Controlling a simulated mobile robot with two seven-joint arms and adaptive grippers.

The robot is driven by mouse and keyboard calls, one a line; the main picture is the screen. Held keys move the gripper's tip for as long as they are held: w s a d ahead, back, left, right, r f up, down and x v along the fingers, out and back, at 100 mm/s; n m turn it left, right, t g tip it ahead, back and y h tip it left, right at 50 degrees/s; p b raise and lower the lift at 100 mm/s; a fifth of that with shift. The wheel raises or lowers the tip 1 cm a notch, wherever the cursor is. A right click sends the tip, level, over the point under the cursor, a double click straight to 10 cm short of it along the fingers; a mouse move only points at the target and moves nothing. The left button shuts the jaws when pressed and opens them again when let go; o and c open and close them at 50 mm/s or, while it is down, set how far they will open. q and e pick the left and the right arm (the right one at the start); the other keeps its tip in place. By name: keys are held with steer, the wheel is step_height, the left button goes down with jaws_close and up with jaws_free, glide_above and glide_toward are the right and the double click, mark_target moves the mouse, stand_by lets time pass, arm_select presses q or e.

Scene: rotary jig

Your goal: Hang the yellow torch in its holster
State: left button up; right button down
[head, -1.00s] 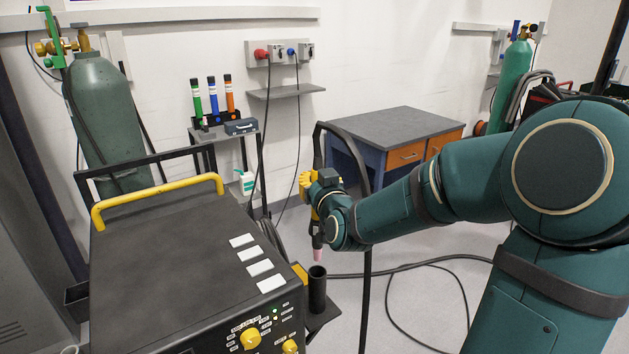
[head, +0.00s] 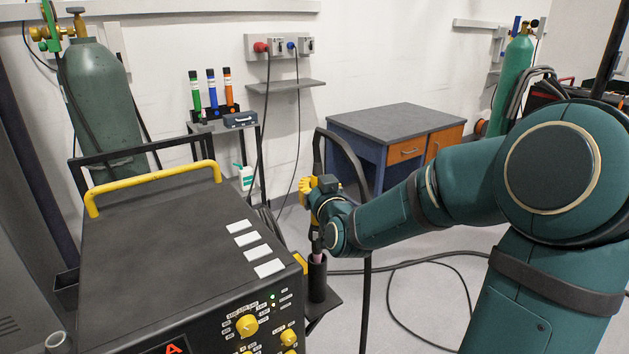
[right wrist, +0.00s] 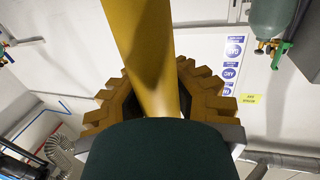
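The yellow torch (head: 316,241) hangs nozzle down in my right gripper (head: 318,190). Its pink nozzle is at the mouth of the holster, a black upright tube (head: 317,284) on the side of the welding machine. The nozzle tip is hidden and appears to be just inside the rim. In the right wrist view, the yellow torch body (right wrist: 146,55) runs between the ridged fingers of the gripper (right wrist: 155,95), which are closed around it. My left gripper is not in view.
The welding machine (head: 160,260) with its yellow handle stands directly left of the holster. A black hose loops up behind the torch and down to the floor. A workbench (head: 400,120) stands behind. Floor on the right holds loose cable.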

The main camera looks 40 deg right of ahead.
steer(key=shift+f, duration=3)
steer(key=c, duration=1)
jaws_free()
steer(key=shift+f, duration=0.1)
step_height(320, 180, up, 10)
steer(key=shift+r, duration=0.1)
